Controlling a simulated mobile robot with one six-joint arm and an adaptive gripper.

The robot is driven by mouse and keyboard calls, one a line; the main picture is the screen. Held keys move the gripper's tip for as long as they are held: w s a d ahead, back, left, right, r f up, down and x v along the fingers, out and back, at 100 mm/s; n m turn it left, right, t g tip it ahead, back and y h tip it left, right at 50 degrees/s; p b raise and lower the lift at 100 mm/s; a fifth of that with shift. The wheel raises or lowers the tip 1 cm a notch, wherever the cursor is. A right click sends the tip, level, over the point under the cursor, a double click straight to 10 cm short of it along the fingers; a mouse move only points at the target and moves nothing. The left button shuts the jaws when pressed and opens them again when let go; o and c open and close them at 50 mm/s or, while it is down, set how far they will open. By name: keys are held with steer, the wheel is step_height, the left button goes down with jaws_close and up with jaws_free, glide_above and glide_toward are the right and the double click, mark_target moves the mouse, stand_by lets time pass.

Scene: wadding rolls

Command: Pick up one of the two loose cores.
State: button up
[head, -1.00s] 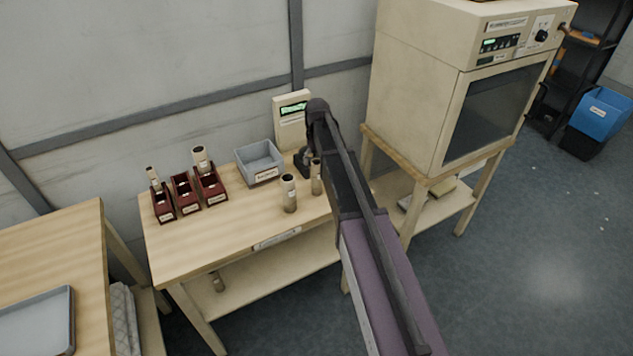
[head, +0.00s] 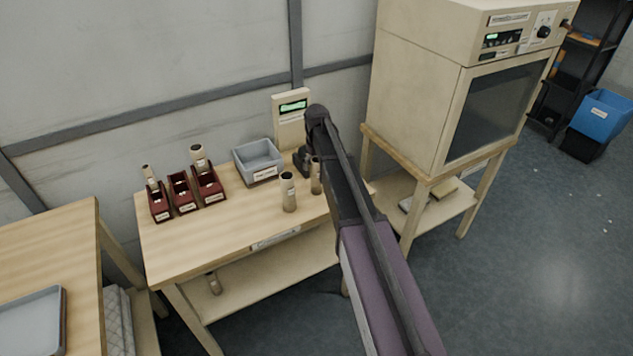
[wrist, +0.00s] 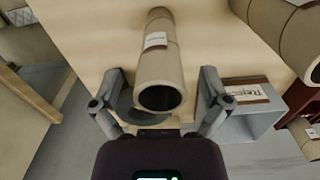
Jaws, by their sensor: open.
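Two loose tan cores stand upright near the right end of the wooden bench: the left core (head: 289,192) and the right core (head: 316,176), which is partly behind my arm. My gripper (head: 304,160) is just behind the right core in the head view, mostly hidden by my arm. In the wrist view my gripper (wrist: 163,100) is open, with its fingers on either side of a labelled core (wrist: 160,66). A gap shows beside that core on each side. The other core (wrist: 298,42) is at the upper right of the wrist view.
A grey bin (head: 278,170) stands behind the cores and also shows in the wrist view (wrist: 238,128). Red boxes (head: 182,204) stand at the bench's left, two with cores in them. A display unit (head: 291,140) is at the back. A large oven-like cabinet (head: 415,95) stands to the right.

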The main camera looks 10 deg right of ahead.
steer(key=shift+f+b, duration=0.55)
steer(key=shift+f, duration=0.3)
steer(key=shift+c, duration=0.2)
steer(key=c, duration=1.2)
